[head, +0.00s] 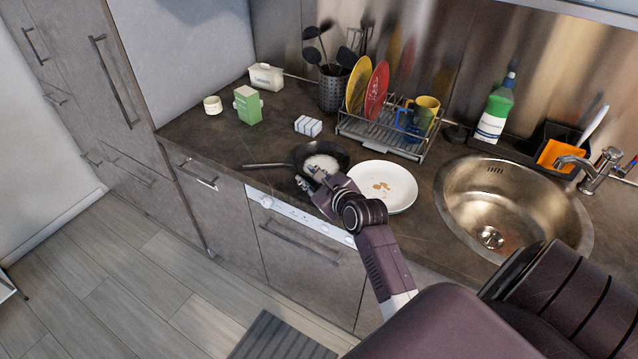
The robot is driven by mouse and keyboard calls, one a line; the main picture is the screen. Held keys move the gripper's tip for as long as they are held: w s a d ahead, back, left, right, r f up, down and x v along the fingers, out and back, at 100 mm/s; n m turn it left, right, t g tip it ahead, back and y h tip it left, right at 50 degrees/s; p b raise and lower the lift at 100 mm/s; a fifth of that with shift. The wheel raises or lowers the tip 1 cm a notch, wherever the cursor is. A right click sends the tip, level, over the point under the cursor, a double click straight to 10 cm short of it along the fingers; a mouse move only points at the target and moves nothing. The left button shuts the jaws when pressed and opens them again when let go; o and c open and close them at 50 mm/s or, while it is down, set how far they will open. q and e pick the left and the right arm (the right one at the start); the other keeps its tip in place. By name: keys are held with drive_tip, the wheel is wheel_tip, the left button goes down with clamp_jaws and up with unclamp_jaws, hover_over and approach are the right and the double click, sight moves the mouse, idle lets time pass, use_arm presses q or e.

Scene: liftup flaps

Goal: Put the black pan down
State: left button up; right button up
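The black pan (337,156) is at the counter's front part, its handle (268,166) pointing left. A pale round patch shows in its middle. The pan looks level, but I cannot tell whether it rests on the counter or is just above it. Whether the fingers are closed on the rim is too small to tell.
A white plate (383,200) with brown crumbs lies right of the pan. Behind are a striped box (308,126), a green carton (248,106) and a dish rack (385,141) with plates and mugs. The sink (515,207) is at right. The counter (215,138) is clear left of the pan.

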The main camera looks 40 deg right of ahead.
drive_tip(key=v, duration=0.6)
drive_tip(key=shift+s+r, duration=0.15)
drive_tip(key=shift+s, duration=0.2)
drive_tip(key=a+f+n+y, duration=0.2)
drive_tip(key=a+f+n, duration=0.8)
drive_tip(key=n, duration=0.6)
drive_tip(key=s+a+f+n+g, duration=0.2)
drive_tip(key=s+f+n, duration=0.2)
drive_tip(key=f, duration=0.6)
drive_tip(key=s+a+f+n+g, duration=0.2)
drive_tip(key=s+f+n+g, duration=0.15)
drive_tip(key=f, duration=0.65)
drive_tip(key=s+a+f+n+g, duration=0.25)
drive_tip(key=s+f+n, duration=0.35)
drive_tip(key=s+f, duration=1.1)
drive_tip(key=s+d+f+n+g, duration=0.1)
drive_tip(key=s+f+n+g, duration=0.1)
drive_tip(key=s, duration=0.8)
drive_tip(key=s+d+f+n+g, duration=0.1)
drive_tip(key=s+f, duration=0.4)
drive_tip(key=s, duration=0.6)
drive_tip(key=n+g, duration=0.1)
drive_tip(key=n, duration=0.1)
drive_tip(key=shift+s+n+g, duration=0.3)
drive_tip(key=shift+n, duration=0.05)
